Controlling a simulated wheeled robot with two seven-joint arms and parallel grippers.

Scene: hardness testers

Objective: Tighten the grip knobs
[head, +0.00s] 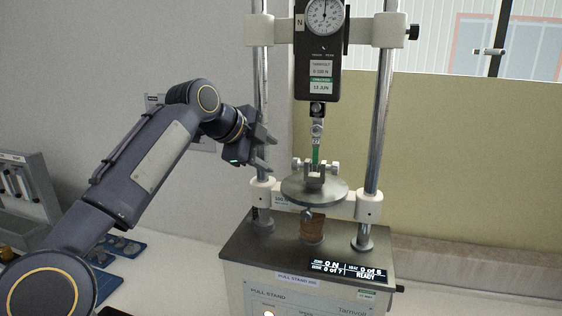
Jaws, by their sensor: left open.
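The pull stand (310,262) has a lower grip (315,178) with a small knob on its left (297,166) and another on its right (335,167). This grip sits on a round metal plate (300,193). A green strip (316,153) stands upright between it and the upper grip (317,130), under the force gauge (323,18). My left gripper (271,152) is open and empty, its fingers pointing right, by the left post and left of the knobs. It does not visibly touch a knob. My right gripper is out of view.
Two upright metal posts (376,125) flank the grips, with white clamp blocks (369,201). The stand's display (348,270) reads 0 N and READY. Blue trays (118,245) lie on the white bench at left, near a grey rack (30,185). The bench (470,300) at right is clear.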

